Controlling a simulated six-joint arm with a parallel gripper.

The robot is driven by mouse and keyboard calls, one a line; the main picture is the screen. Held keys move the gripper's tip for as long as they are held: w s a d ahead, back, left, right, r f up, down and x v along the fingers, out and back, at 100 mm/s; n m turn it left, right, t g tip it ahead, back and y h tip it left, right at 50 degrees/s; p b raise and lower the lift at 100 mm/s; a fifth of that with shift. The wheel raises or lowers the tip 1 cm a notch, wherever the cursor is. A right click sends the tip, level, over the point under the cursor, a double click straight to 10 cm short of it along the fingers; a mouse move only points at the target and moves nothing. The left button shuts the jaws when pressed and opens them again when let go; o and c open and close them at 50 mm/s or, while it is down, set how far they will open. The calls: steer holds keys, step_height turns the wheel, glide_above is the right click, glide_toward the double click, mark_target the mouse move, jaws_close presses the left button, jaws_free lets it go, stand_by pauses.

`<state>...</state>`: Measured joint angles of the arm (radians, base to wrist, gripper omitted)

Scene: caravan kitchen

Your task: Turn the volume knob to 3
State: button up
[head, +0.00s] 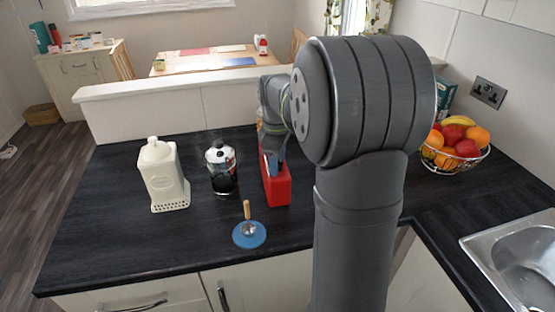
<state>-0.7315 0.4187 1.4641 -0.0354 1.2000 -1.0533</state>
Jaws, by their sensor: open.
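A red box-shaped object (277,188), perhaps the radio, stands on the dark worktop near the middle. No volume knob or dial marks can be made out on it. My gripper (270,163) is at the upper left part of the red object, pointing down. It is small here and partly covered by my own arm. Its jaws are open, and I cannot tell whether they touch the object or surround a knob.
A blue disc (249,235) with a wooden-handled utensil (247,212) lies in front. A fruit basket (455,158) and a sink (520,262) are right.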

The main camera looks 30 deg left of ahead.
steer(key=c, duration=1)
steer(key=shift+m, duration=0.3)
steer(key=m, duration=0.6)
steer(key=shift+m+h, duration=0.3)
steer(key=m, duration=0.3)
steer(key=shift+a, duration=0.1)
steer(key=shift+m, duration=2.1)
